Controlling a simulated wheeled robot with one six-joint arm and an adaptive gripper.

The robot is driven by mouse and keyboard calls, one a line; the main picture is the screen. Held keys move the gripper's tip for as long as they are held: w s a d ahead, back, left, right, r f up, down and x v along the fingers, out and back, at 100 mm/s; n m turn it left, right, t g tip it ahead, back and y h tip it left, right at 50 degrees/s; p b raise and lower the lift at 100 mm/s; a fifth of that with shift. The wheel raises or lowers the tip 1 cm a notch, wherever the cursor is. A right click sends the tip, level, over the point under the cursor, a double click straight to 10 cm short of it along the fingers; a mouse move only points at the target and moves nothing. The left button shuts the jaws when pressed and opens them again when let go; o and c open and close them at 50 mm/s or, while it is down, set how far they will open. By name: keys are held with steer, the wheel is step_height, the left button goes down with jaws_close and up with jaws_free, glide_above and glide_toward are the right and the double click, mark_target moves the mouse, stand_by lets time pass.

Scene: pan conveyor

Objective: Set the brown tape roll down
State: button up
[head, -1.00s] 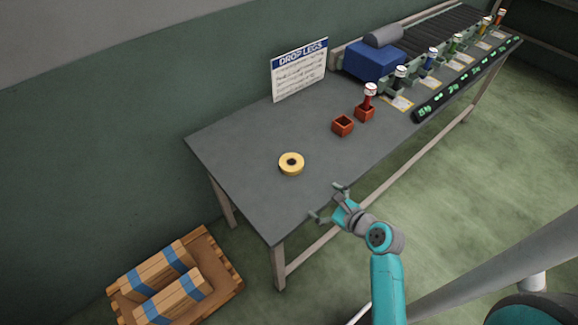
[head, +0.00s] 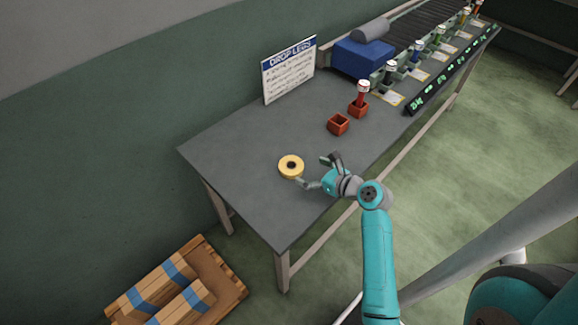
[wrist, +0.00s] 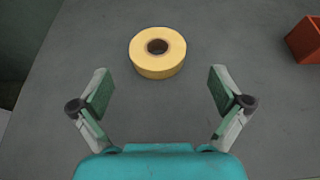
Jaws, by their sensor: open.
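The tape roll (head: 291,173) lies flat on the grey table (head: 238,150), towards its near left end. It looks yellow on top with a brown core hole. In the wrist view the roll (wrist: 157,67) sits at the top centre, just beyond the fingertips and between their lines. My gripper (head: 316,172) is open and empty, low over the table on the near right side of the roll. In the wrist view its two green-padded fingers (wrist: 159,88) are spread wide. I see no contact with the roll.
Two red square cups (head: 338,125) (head: 357,110) stand further right, the farther one holding a red-and-white piece. A sign (head: 289,70) stands at the back edge. A blue machine (head: 362,58) and conveyor are beyond. Boxes on a pallet (head: 225,272) are on the floor. Table left of the roll is clear.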

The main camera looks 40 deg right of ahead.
mark_target(288, 164)
steer(key=shift+x, duration=1.2)
steer(key=shift+f+x, duration=0.2)
steer(key=shift+x, duration=1.25)
steer(key=shift+f+x, duration=0.15)
steer(key=shift+x, duration=1.3)
steer(key=shift+s+a, duration=0.15)
steer(key=shift+a, duration=0.05)
